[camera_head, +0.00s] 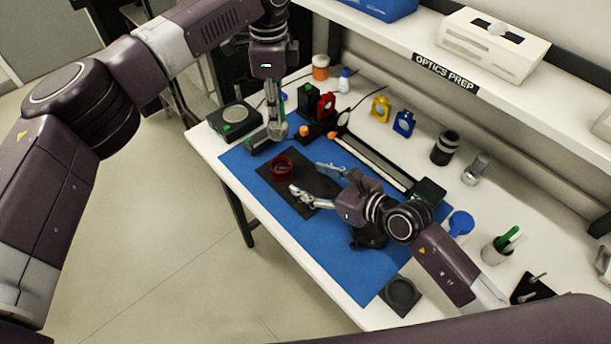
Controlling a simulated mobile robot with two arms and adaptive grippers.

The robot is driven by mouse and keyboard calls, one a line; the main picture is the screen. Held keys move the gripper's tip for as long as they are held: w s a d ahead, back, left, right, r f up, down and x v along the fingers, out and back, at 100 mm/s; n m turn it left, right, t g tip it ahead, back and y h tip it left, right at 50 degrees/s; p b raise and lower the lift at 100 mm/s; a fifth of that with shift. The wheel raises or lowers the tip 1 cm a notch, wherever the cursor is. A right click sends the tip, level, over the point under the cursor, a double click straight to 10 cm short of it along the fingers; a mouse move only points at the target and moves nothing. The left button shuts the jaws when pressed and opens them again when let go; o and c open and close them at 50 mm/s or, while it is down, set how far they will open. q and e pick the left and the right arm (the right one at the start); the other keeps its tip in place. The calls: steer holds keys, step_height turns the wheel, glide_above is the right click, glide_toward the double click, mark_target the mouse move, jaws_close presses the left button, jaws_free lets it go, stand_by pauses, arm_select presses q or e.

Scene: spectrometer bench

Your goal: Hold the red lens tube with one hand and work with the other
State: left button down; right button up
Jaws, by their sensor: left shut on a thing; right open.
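A short red ring-shaped tube (282,168), which looks like the red lens tube, is on the black mat (309,209). It stands apart from both grippers' fingers. My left gripper (277,131) hangs above the far left part of the blue mat, behind the red tube. It is shut on a small grey thing that its fingers mostly hide. A dark grey block with a green part (262,139) is beside its fingertips; I cannot tell whether they touch. My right gripper (313,180) is open and empty, its fingers pointing left, just right of the red tube.
The blue mat (345,268) is clear in front. A dark rail (372,160) crosses behind, with a red mount (326,106) at its left end. Yellow (381,109) and blue (403,123) mounts stand behind it. A shelf (470,76) overhangs the back.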

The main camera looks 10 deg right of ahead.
mark_target(289, 171)
steer(key=x, duration=1.1)
steer(key=shift+w+a+f, duration=0.2)
steer(key=shift+w, duration=0.1)
steer(key=c, duration=1.3)
arm_select(q)
step_height(289, 171, down, 6)
steer(key=shift+r, duration=0.1)
